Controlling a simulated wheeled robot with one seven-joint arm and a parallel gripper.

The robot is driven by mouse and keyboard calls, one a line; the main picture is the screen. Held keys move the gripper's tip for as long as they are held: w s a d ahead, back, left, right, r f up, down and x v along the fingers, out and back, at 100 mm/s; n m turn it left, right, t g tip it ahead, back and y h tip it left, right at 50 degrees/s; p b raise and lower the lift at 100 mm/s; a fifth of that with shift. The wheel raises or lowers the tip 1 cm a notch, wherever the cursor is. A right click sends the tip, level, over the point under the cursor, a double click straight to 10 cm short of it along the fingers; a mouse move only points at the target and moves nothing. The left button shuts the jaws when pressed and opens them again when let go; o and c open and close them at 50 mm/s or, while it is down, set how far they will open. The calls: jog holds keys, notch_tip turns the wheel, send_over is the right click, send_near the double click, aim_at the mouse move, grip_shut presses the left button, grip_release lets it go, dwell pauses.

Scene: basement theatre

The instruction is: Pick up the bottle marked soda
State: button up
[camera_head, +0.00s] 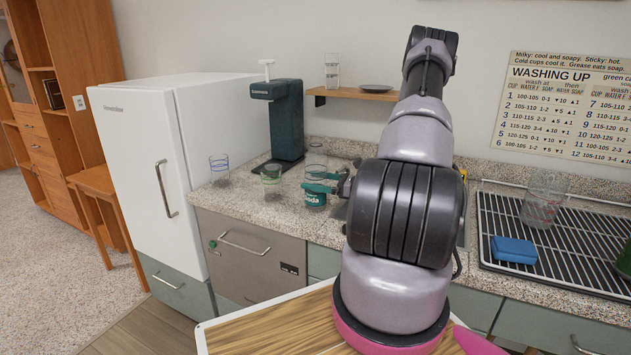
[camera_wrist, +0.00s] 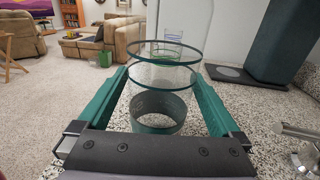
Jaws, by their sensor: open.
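The bottle marked soda (camera_head: 315,199) stands on the speckled counter beside the dark green dispenser. It is clear, with a teal label, partly covered by my fingers in the head view.
A green-marked glass (camera_head: 271,178) and a blue-ringed glass (camera_head: 219,168) stand left of the bottle. The dark dispenser (camera_head: 285,125) rises behind. A white fridge (camera_head: 145,170) borders the counter at left. A blue sponge (camera_head: 514,250) lies on the rack at right.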

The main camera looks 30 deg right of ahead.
jog(key=shift+x, duration=1.4)
jog(key=c, duration=1.1)
